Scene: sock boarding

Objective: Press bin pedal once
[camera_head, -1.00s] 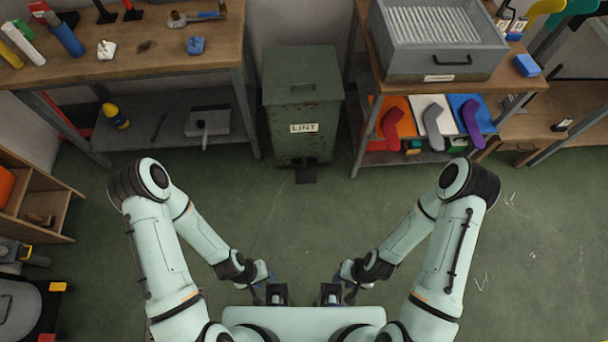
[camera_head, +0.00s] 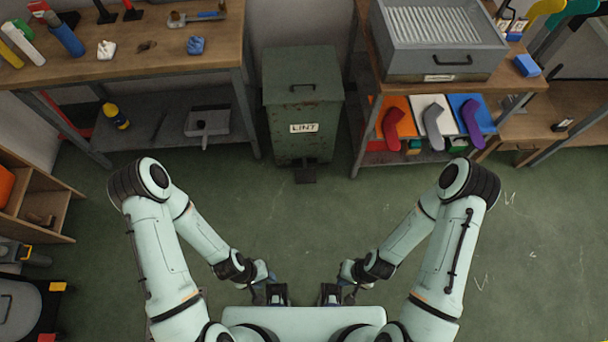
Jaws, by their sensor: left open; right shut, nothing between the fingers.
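A green metal bin (camera_head: 303,100) with a LINT label stands on the floor between the two benches, its lid (camera_head: 302,72) closed. A small dark pedal (camera_head: 305,174) sticks out at the foot of its front. My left gripper (camera_head: 270,294) is low and close to my body, well apart from the bin; it is open. My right gripper (camera_head: 338,294) is beside it, also close to my body and away from the bin; it is shut and empty.
A wooden workbench (camera_head: 130,82) with a lower shelf stands left of the bin. A rack with a grey drawer unit (camera_head: 440,55) and coloured socks (camera_head: 433,122) stands on the right. The green floor (camera_head: 308,225) before the bin is clear.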

